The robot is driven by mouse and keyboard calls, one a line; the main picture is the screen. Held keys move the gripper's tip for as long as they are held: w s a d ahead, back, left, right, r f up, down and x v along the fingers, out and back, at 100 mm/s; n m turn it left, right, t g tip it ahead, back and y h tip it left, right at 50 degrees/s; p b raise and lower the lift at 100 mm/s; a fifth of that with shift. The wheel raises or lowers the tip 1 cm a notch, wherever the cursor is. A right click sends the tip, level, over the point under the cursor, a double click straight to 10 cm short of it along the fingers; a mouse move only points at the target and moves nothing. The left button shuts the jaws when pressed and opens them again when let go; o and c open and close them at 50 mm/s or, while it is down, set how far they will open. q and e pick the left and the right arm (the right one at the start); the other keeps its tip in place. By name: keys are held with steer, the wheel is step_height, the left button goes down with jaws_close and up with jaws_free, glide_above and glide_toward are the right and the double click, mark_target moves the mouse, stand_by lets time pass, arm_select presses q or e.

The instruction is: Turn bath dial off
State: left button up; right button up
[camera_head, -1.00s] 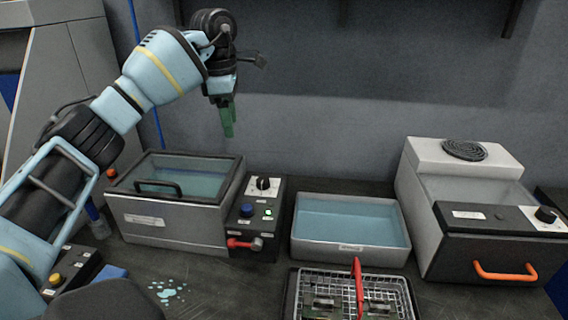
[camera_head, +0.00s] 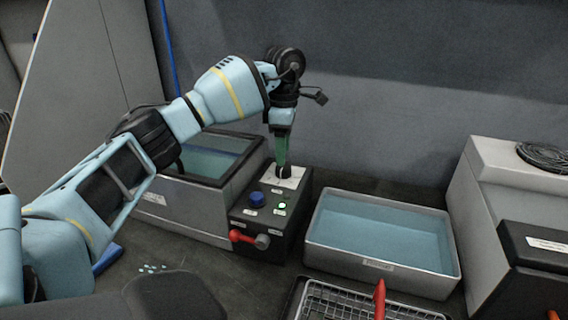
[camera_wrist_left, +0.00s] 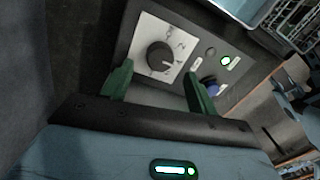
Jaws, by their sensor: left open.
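The bath dial (camera_head: 284,172) is a black knob on a white numbered plate, on top of the dark control box (camera_head: 290,222) beside the covered bath. In the left wrist view the dial (camera_wrist_left: 160,56) sits a little beyond the green fingertips, between their lines. My left gripper (camera_head: 282,160) points down just above the dial. In the left wrist view its two fingers (camera_wrist_left: 158,85) are apart and nothing is between them. Whether a finger touches the knob cannot be told. My right gripper is not in view.
A blue button (camera_head: 257,199), a lit green light (camera_head: 282,205) and a red-handled valve (camera_head: 249,239) are on the control box. The covered bath (camera_head: 196,207) stands left. An open water tray (camera_head: 380,270) and a wire basket (camera_head: 350,303) are on the right.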

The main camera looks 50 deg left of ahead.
mark_target(283, 170)
arm_select(q)
steer(key=shift+s+d+f, duration=0.1)
steer(key=shift+f, duration=2.1)
steer(key=c, duration=1)
